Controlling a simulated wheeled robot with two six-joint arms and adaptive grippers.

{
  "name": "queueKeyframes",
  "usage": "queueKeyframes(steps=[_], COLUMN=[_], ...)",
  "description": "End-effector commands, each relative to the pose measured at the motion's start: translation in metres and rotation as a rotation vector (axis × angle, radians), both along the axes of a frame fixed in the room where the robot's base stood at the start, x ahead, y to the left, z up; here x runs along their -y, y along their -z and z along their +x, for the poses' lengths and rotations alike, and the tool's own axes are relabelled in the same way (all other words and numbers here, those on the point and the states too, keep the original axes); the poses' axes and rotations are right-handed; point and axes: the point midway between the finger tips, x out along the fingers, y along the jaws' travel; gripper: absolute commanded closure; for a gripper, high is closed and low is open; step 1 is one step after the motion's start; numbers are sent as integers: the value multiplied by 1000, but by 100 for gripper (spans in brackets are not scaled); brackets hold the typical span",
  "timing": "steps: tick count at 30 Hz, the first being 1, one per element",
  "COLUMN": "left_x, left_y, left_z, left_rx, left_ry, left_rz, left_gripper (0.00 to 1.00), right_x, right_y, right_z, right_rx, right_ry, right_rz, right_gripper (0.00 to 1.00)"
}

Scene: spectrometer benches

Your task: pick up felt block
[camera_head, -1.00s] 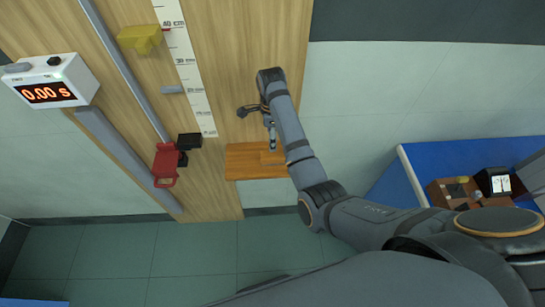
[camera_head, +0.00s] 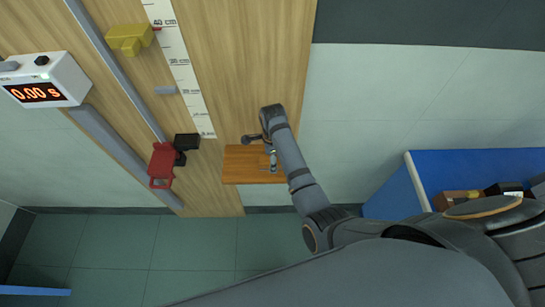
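I cannot make out a felt block for certain in this view. My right arm comes in from the right, and its gripper (camera_head: 270,153) is over a small orange-brown wooden shelf (camera_head: 238,166) at the foot of the wooden board. The wrist and forearm hide part of the gripper and of the shelf. Whether its fingers are open or shut, or hold anything, cannot be told. My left gripper is not in view.
The wooden board (camera_head: 238,60) carries a white ruler (camera_head: 182,65), a metal rail (camera_head: 118,70), a yellow piece (camera_head: 130,38), a red piece (camera_head: 161,165) and a black block (camera_head: 187,142). A timer (camera_head: 45,80) reads 0.00 s. A blue bench (camera_head: 480,170) with small items stands at right.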

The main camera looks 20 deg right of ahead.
Motion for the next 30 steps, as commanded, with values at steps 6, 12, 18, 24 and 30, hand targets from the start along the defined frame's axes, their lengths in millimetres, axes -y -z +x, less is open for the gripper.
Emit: queueKeyframes(steps=[6, 12, 18, 24, 30], left_x=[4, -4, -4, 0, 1], left_y=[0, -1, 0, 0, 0], left_z=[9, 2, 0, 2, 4], left_rx=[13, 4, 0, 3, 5], left_ry=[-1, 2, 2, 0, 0], left_rz=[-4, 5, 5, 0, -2], left_gripper=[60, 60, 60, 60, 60], right_x=[-1, -1, 0, 0, 1], right_y=[0, 0, 0, 1, -8], right_z=[0, 0, 0, -1, 5], right_rx=[-1, -1, -1, -3, -3], right_ry=[-1, -1, -1, -1, -8], right_rz=[1, 1, 0, 0, 0], right_gripper=[39, 66, 91, 91, 91])
